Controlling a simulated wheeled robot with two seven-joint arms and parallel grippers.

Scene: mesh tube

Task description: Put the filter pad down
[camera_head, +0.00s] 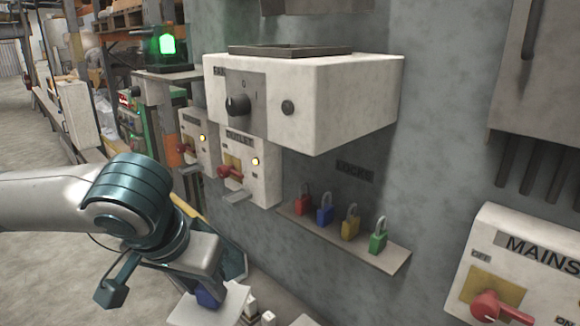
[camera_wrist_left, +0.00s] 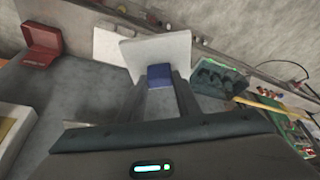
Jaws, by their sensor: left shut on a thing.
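The filter pad shows in the left wrist view as a pale, thin plate (camera_wrist_left: 165,47) with a blue block-like grip (camera_wrist_left: 160,76). My left gripper (camera_wrist_left: 160,85) is shut on the blue grip, with one finger on each side. In the head view my left gripper (camera_head: 207,290) is low, left of centre, with the pale pad (camera_head: 232,302) below it, partly cut off by the bottom edge. I cannot tell whether the pad touches a surface. My right gripper is in neither view.
A shelf with padlocks (camera_head: 340,232) and a white switch box (camera_head: 300,95) jut from the wall.

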